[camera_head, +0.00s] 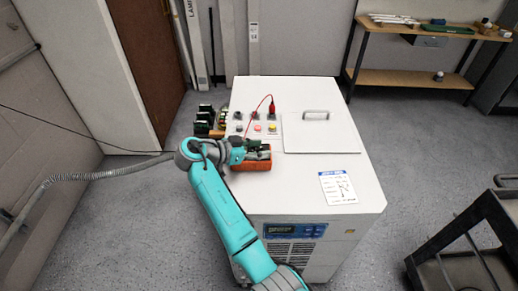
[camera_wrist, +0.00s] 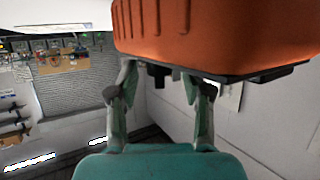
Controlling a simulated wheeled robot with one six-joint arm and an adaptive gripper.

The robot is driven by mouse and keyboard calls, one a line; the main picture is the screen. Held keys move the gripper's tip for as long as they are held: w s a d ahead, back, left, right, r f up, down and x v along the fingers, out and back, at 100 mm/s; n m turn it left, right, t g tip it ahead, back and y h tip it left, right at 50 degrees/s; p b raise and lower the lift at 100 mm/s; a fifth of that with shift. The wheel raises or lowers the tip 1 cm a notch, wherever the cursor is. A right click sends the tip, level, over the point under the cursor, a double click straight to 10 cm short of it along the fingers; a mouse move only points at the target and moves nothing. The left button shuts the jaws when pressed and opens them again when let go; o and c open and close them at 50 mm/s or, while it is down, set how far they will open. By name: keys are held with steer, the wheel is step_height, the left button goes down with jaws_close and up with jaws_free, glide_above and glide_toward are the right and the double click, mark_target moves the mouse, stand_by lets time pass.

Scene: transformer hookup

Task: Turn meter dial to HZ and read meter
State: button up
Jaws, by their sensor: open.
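The orange meter (camera_head: 250,165) sits near the left edge of the white cabinet top, partly hidden by my gripper (camera_head: 258,149). In the wrist view an orange casing, which looks like the meter (camera_wrist: 215,35), fills the upper right. My gripper also shows there (camera_wrist: 158,76), with its two fingers apart. A small dark part shows between the fingertips. I cannot tell whether the fingers touch it. The dial, its markings and the display reading cannot be made out in either view.
The white cabinet (camera_head: 290,185) bears several knobs and buttons, a red lead (camera_head: 262,101), a handled lid panel (camera_head: 320,135) and a label card (camera_head: 337,187). A wooden shelf (camera_head: 410,78) and a dark cart (camera_head: 465,240) stand right.

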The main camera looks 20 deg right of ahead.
steer(key=v, duration=1.2)
steer(key=shift+s+f, duration=0.1)
